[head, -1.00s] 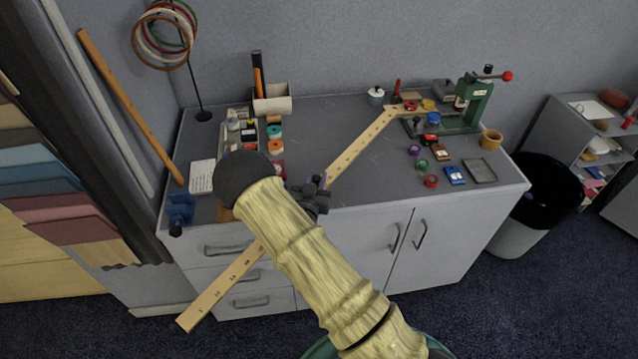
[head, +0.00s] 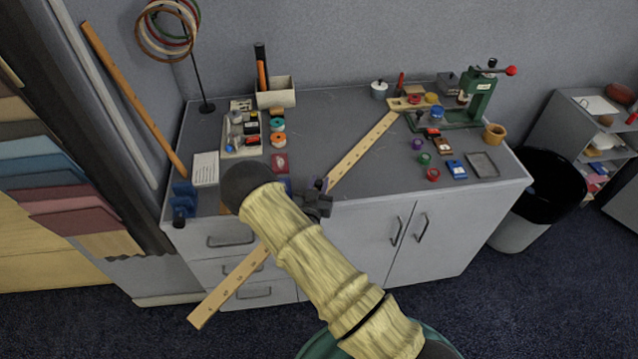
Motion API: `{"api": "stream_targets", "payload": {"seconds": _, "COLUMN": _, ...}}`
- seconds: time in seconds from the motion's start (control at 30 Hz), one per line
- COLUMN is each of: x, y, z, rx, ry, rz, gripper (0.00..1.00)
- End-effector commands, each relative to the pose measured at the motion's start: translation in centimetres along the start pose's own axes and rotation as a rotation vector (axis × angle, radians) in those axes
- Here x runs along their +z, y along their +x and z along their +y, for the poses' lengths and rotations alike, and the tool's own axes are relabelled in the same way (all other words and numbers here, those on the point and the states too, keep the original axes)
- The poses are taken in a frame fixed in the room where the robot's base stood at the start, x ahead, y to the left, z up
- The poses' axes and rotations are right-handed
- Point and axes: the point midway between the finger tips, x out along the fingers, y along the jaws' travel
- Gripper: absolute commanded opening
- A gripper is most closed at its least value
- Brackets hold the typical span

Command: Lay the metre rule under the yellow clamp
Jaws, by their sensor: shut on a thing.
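The metre rule (head: 362,154) is a long, pale wooden strip. It runs diagonally from beyond the cabinet's front at lower left to the back right of the bench top. My gripper (head: 318,200) is shut on it near the front edge of the bench; my arm hides part of the rule. The rule's far end is close to a small wooden board (head: 397,104) with small red and yellow items on it. I cannot tell whether they touch. A small yellow piece (head: 415,99) there may be the yellow clamp, but it is too small to be sure.
A green press (head: 480,92) with a red knob stands right of the rule's far end. Several small reels and boxes lie in front of it. A tray (head: 242,150) of bottles and a blue vice (head: 183,200) are at left. Bare bench top (head: 325,120) lies between.

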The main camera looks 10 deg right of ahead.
Motion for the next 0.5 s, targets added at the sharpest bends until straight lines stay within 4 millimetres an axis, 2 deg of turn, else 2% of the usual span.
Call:
{"api": "stream_targets", "payload": {"seconds": 0.17, "x": 0.32, "y": 0.02, "z": 0.00, "rx": 0.000, "ry": 0.000, "rz": 0.002, "gripper": 0.00}}
{"api": "stream_targets", "payload": {"seconds": 0.2, "x": 0.27, "y": 0.00, "z": 0.00, "rx": 0.000, "ry": 0.000, "rz": 0.000, "gripper": 0.30}}
{"api": "stream_targets", "payload": {"seconds": 0.3, "x": 0.24, "y": 0.00, "z": 0.00, "rx": 0.000, "ry": 0.000, "rz": 0.000, "gripper": 0.46}}
{"api": "stream_targets", "payload": {"seconds": 0.5, "x": 0.23, "y": -0.05, "z": -0.09, "rx": -0.002, "ry": 0.000, "rz": 0.000, "gripper": 0.46}}
